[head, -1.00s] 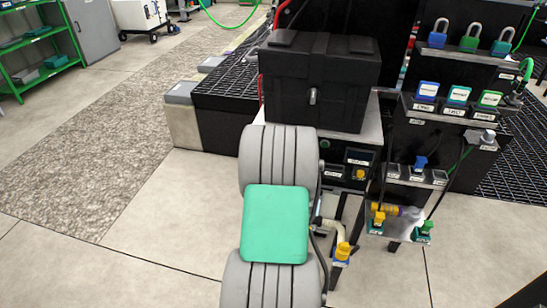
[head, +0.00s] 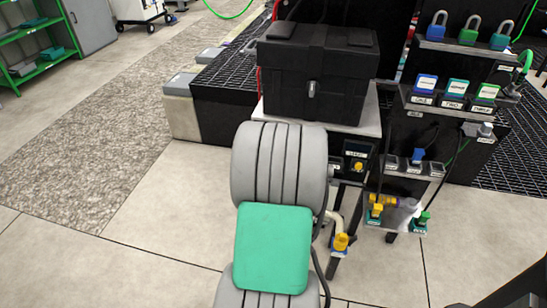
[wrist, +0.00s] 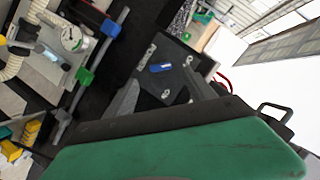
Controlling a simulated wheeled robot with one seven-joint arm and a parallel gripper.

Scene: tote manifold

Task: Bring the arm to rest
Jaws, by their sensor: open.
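My arm shows in the head view as grey ribbed segments with a green pad, standing upright in front of the bench. The end of my arm is out of sight in the head view. In the wrist view my gripper (wrist: 165,98) shows as two dark grey fingers beyond a green and black body part. The fingers stand apart, and I see nothing held between them. A dark plate with a blue piece (wrist: 160,68) shows beyond them; I cannot tell how far off it is.
A black case (head: 314,80) stands on the bench behind my arm. To its right are padlocks (head: 468,32), labelled blocks (head: 456,92) and yellow-handled valve fittings (head: 341,242). A gauge (wrist: 72,38) shows in the wrist view. The floor at left is clear up to green shelves (head: 38,48).

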